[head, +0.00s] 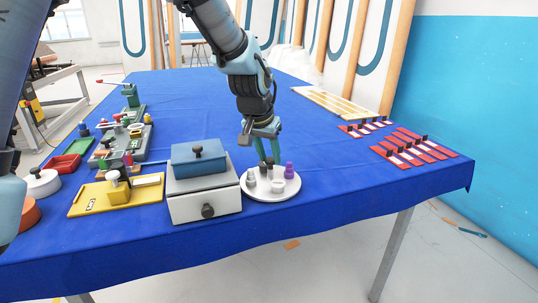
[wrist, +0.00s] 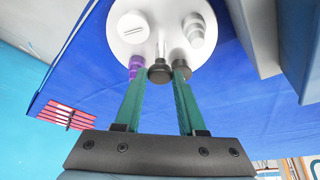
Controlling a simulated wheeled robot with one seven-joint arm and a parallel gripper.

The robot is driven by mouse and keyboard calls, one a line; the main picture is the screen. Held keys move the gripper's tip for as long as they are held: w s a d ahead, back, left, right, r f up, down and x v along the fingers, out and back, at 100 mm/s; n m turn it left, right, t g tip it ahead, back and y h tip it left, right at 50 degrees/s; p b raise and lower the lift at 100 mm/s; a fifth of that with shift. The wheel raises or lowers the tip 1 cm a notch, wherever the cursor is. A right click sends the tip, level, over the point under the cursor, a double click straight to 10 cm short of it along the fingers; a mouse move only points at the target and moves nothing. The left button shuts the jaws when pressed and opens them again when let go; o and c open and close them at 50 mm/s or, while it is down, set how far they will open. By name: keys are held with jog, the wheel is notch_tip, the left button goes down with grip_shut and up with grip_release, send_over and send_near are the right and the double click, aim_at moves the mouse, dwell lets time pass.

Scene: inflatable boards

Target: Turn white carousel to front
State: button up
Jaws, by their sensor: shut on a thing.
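The white carousel (head: 286,194) is a round white disc near the table's front edge, right of a grey box. On it stand a purple piece (head: 289,170), a white cup-like piece (head: 278,185), a grey-white stepped piece (head: 251,178) and dark pieces. My gripper (head: 268,160) reaches down from above to the far side of the disc. In the wrist view its green fingers lie on either side of a black knob (wrist: 160,71) and are shut on it.
The grey box with a blue lid block (head: 199,160) stands close left of the carousel. A yellow fixture (head: 90,199) and several small devices lie farther left. Red slotted plates (head: 415,150) lie to the right. The blue table (head: 330,185) is clear between carousel and plates.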

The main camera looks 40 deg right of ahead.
grip_shut()
dwell(0.9)
